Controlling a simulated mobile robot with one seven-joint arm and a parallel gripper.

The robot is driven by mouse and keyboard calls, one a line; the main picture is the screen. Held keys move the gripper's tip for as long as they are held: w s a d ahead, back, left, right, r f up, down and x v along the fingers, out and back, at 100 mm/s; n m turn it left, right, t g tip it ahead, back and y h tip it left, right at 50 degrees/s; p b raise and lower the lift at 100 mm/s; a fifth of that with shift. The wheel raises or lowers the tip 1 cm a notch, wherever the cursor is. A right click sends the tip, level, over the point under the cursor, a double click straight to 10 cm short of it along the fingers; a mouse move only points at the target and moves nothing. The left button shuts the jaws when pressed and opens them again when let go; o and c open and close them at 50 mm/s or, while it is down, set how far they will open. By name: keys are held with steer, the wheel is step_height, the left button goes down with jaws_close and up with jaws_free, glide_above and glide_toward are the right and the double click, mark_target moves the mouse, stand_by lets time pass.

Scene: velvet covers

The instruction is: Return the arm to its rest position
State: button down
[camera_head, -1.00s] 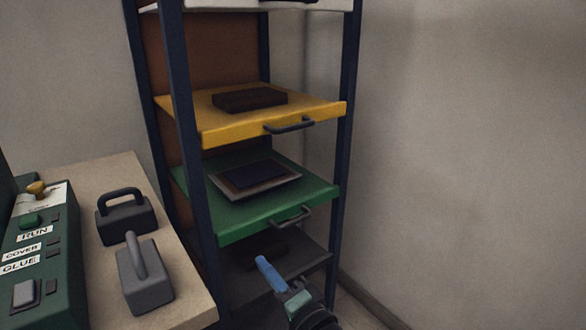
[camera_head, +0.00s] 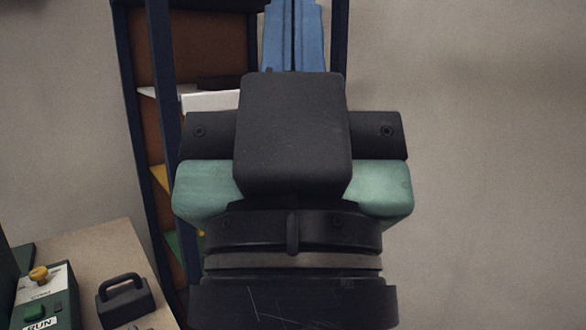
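My gripper (camera_head: 293,12) is large in the middle of the head view, in front of the shelf rack. Its two blue fingers point up and lie side by side with only a thin dark line between them. Their tips reach the top edge of the picture. The gripper looks shut, and I see nothing held in the visible part. The black and green gripper body and wrist hide much of the rack.
The rack with dark blue posts (camera_head: 166,70) stands behind my gripper. Its white shelf (camera_head: 210,102) shows partly. A worktop (camera_head: 100,245) at lower left bears a dark handled block (camera_head: 124,304) and a green control panel (camera_head: 50,300). Bare wall is at right.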

step_height(320, 180, up, 19)
steer(key=p, duration=1.6)
